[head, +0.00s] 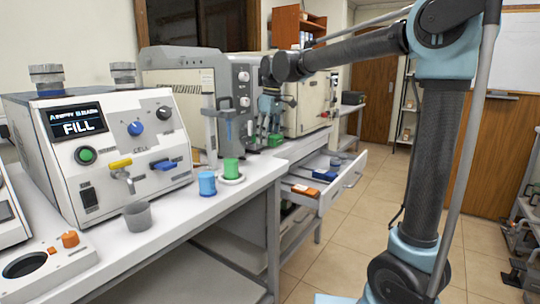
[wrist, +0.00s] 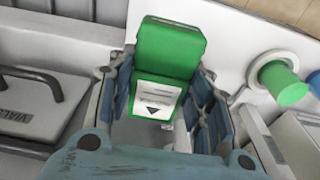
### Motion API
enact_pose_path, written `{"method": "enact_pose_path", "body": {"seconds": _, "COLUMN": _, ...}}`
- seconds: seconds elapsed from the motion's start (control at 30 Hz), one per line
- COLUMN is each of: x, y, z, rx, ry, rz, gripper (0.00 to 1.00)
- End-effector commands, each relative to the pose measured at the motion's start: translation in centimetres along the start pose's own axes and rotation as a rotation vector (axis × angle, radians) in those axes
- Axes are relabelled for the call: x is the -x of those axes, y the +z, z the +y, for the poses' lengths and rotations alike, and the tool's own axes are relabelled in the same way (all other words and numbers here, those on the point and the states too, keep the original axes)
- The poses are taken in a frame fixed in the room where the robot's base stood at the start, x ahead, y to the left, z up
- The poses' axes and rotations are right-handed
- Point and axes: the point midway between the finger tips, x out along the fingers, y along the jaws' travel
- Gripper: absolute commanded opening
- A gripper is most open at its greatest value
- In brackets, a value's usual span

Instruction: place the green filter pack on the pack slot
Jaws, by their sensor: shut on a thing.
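The green filter pack (wrist: 168,60), with a white label bearing a dark arrow, sits between the blue-grey fingers of my gripper (wrist: 165,105) in the wrist view. The fingers are shut on its two sides. In the head view my gripper (head: 268,118) points down over the bench, in front of the large grey machine, and the pack (head: 275,140) shows small and green at its fingertips. I cannot tell whether the pack touches the surface below. I cannot clearly make out the pack slot in either view.
A green cup (head: 231,168) stands on a white round base near a blue cup (head: 207,183) and a grey cup (head: 138,216). An open drawer (head: 325,185) holds an orange pack (head: 305,190) and a blue pack (head: 325,174). A dark handle (wrist: 40,75) lies left of my gripper.

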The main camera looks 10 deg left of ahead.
Motion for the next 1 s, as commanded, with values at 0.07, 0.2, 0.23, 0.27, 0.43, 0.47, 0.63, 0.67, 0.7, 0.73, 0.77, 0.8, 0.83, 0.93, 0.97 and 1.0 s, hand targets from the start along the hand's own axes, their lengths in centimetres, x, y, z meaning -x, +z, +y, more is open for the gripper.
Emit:
{"method": "enact_pose_path", "body": {"seconds": 0.07, "x": -1.5, "y": 0.5, "z": 0.0, "rx": -0.001, "ry": 0.0, "rz": -0.001, "gripper": 0.18}}
{"method": "enact_pose_path", "body": {"seconds": 0.2, "x": -2.7, "y": 0.6, "z": 0.0, "rx": -0.001, "ry": 0.0, "rz": -0.001, "gripper": 0.18}}
{"method": "enact_pose_path", "body": {"seconds": 0.23, "x": -2.8, "y": 0.7, "z": 0.0, "rx": -0.001, "ry": 0.0, "rz": -0.001, "gripper": 0.18}}
{"method": "enact_pose_path", "body": {"seconds": 0.27, "x": -2.9, "y": 0.7, "z": 0.0, "rx": -0.001, "ry": 0.0, "rz": -0.001, "gripper": 0.18}}
{"method": "enact_pose_path", "body": {"seconds": 0.43, "x": -4.3, "y": 0.9, "z": 0.1, "rx": -0.001, "ry": 0.0, "rz": -0.001, "gripper": 0.18}}
{"method": "enact_pose_path", "body": {"seconds": 0.47, "x": -4.7, "y": 0.9, "z": 0.1, "rx": -0.001, "ry": 0.0, "rz": -0.001, "gripper": 0.18}}
{"method": "enact_pose_path", "body": {"seconds": 0.63, "x": -6.7, "y": 0.9, "z": 0.1, "rx": -0.002, "ry": 0.0, "rz": -0.001, "gripper": 0.18}}
{"method": "enact_pose_path", "body": {"seconds": 0.67, "x": -6.8, "y": 0.9, "z": 0.1, "rx": -0.002, "ry": 0.0, "rz": -0.001, "gripper": 0.18}}
{"method": "enact_pose_path", "body": {"seconds": 0.7, "x": -6.9, "y": 0.8, "z": 0.2, "rx": -0.003, "ry": 0.0, "rz": -0.001, "gripper": 0.18}}
{"method": "enact_pose_path", "body": {"seconds": 0.73, "x": -6.9, "y": 0.9, "z": 0.2, "rx": -0.003, "ry": 0.0, "rz": -0.001, "gripper": 0.18}}
{"method": "enact_pose_path", "body": {"seconds": 0.77, "x": -6.8, "y": 0.9, "z": 0.2, "rx": -0.003, "ry": 0.0, "rz": -0.001, "gripper": 0.18}}
{"method": "enact_pose_path", "body": {"seconds": 0.8, "x": -6.8, "y": 0.9, "z": 0.2, "rx": -0.003, "ry": 0.0, "rz": -0.001, "gripper": 0.18}}
{"method": "enact_pose_path", "body": {"seconds": 0.83, "x": -6.8, "y": 0.9, "z": 0.2, "rx": -0.003, "ry": 0.0, "rz": -0.001, "gripper": 0.18}}
{"method": "enact_pose_path", "body": {"seconds": 0.93, "x": -6.9, "y": 0.9, "z": 0.2, "rx": -0.003, "ry": 0.0, "rz": -0.001, "gripper": 0.18}}
{"method": "enact_pose_path", "body": {"seconds": 0.97, "x": -6.9, "y": 0.9, "z": 0.2, "rx": -0.003, "ry": 0.0, "rz": -0.001, "gripper": 0.18}}
{"method": "enact_pose_path", "body": {"seconds": 1.0, "x": -7.0, "y": 0.9, "z": 0.2, "rx": -0.003, "ry": 0.0, "rz": -0.001, "gripper": 0.18}}
